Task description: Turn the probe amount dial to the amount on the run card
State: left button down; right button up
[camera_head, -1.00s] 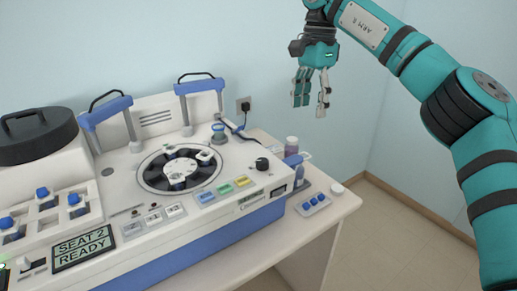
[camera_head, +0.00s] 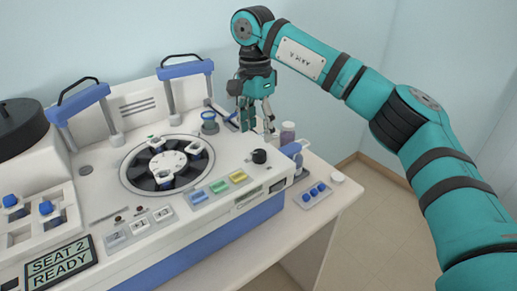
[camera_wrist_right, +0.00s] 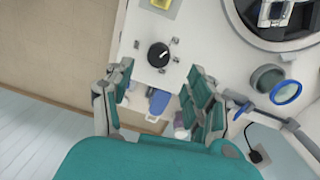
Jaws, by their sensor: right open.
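The probe amount dial, a black round knob (camera_head: 259,156), sits on the right part of the white machine's top. In the right wrist view the dial (camera_wrist_right: 158,54) shows a white pointer mark aimed to the upper right. My right gripper (camera_head: 257,124) is open and empty, pointing down above and behind the dial, apart from it. In the right wrist view the dial lies just beyond and between the open fingers (camera_wrist_right: 160,78). I cannot make out a run card. My left gripper is not in view.
The white machine (camera_head: 205,228) carries a round carousel (camera_head: 166,165), coloured buttons (camera_head: 218,187) and a screen reading "SEAT 2 READY" (camera_head: 58,263). A blue-rimmed cup (camera_head: 209,122) stands behind the dial. A bottle (camera_head: 287,132) and a tray of blue caps (camera_head: 314,194) are to the right.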

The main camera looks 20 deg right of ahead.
aim_at(259, 152)
jog(key=f, duration=0.3)
jog(key=f+p, duration=0.1)
jog(key=f, duration=0.1)
jog(key=shift+s+d+f, duration=0.15)
jog(key=shift+s+f, duration=0.05)
jog(key=shift+s, duration=0.1)
jog(key=shift+f, duration=0.45)
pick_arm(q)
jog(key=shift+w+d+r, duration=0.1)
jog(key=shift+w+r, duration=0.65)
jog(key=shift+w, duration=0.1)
pick_arm(e)
jog(key=c, duration=1.1)
